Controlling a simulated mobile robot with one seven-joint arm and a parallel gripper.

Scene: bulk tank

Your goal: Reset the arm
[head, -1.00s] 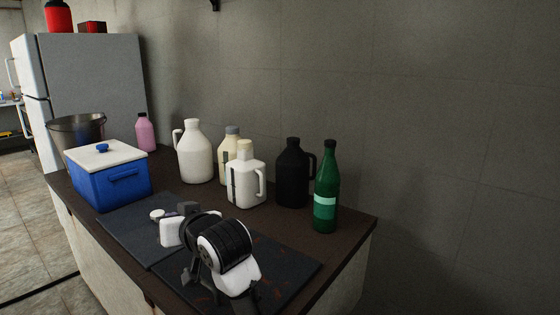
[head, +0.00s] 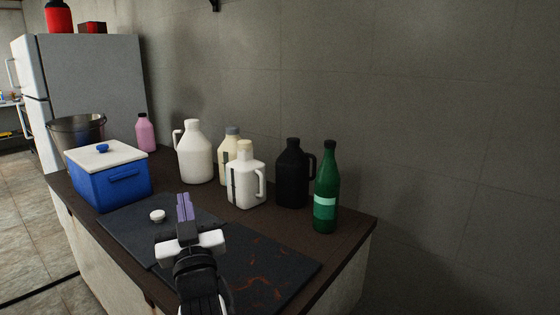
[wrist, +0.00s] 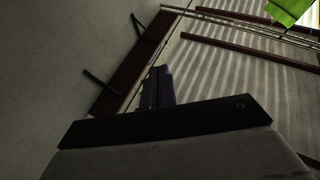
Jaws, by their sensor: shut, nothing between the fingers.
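My gripper (head: 184,207) is in the head view, above the dark mats on the counter. Its purple fingers are together, with nothing between them, and point away from my body and upward. In the wrist view the closed fingers (wrist: 158,88) show dark at the centre, with a wall and the ceiling beyond them. A small white round cap (head: 157,216) lies on the mat just left of the fingers, apart from them.
A blue box with a white lid (head: 110,185) stands left on the counter (head: 345,228). White jugs (head: 195,153), a black jug (head: 291,175), a green bottle (head: 326,190) and a pink bottle (head: 145,133) stand toward the wall. The right mat (head: 265,265) has reddish marks.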

